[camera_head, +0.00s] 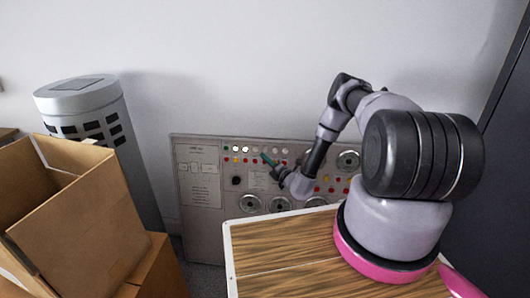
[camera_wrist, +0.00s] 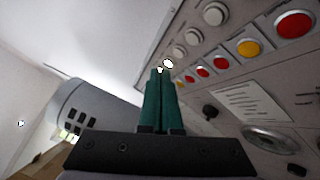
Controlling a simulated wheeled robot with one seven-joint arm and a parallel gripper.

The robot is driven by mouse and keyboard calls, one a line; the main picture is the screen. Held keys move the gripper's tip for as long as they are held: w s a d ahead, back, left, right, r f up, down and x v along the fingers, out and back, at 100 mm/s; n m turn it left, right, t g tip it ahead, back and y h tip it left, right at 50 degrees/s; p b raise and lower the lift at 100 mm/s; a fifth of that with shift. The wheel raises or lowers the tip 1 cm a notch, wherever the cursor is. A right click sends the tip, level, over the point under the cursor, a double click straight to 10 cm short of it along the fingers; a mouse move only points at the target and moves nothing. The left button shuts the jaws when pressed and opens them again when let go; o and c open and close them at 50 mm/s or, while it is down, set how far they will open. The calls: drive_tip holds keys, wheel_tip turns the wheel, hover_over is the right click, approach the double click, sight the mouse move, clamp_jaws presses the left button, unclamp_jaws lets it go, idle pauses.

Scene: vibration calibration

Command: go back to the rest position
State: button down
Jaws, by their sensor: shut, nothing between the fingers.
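My gripper (camera_wrist: 159,76) is shut and empty, its two teal fingers pressed together in the wrist view. In the head view my gripper (camera_head: 266,159) is a small teal tip in front of the control panel (camera_head: 203,222), near its upper rows of buttons. The panel is grey, with rows of white, red and yellow buttons, labels and round gauges. In the wrist view the panel (camera_wrist: 225,75) fills the right side, with the fingertips close to a white button. I cannot tell whether they touch it. My arm hides part of the panel's right half.
Open cardboard boxes (camera_head: 85,223) stand at the left. A grey cylinder (camera_head: 104,128) with dark slots stands behind them. A wooden-topped surface (camera_head: 270,255) lies below my arm. A dark upright surface (camera_head: 500,190) is at the right. The wall above the panel is bare.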

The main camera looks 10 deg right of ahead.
idle(0.3)
drive_tip(key=s+a+r+n+g+y, duration=0.1)
drive_tip(key=a+r+n+g+y, duration=0.25)
drive_tip(key=r+n, duration=0.4)
drive_tip(key=s+a+r+n+g+y, duration=0.1)
drive_tip(key=a+r+n+g+y, duration=0.25)
drive_tip(key=r, duration=0.75)
drive_tip(key=s+a+r+n+g+y, duration=0.1)
drive_tip(key=a+r+n+g+y, duration=0.1)
drive_tip(key=r+n+g, duration=0.5)
drive_tip(key=s+a+r+n+g+h, duration=0.1)
drive_tip(key=s+r+n+g+h, duration=0.2)
drive_tip(key=s+r+n, duration=1)
drive_tip(key=s+d+r+n+t+h, duration=0.3)
drive_tip(key=s+d+r+h, duration=0.3)
drive_tip(key=s, duration=0.5)
drive_tip(key=s+d+r+n+t+h, duration=0.4)
drive_tip(key=s+d+r+n+h, duration=0.2)
drive_tip(key=s+d+r, duration=0.3)
drive_tip(key=shift+s+d+r, duration=0.15)
drive_tip(key=shift+s+r, duration=0.35)
drive_tip(key=shift+s, duration=0.4)
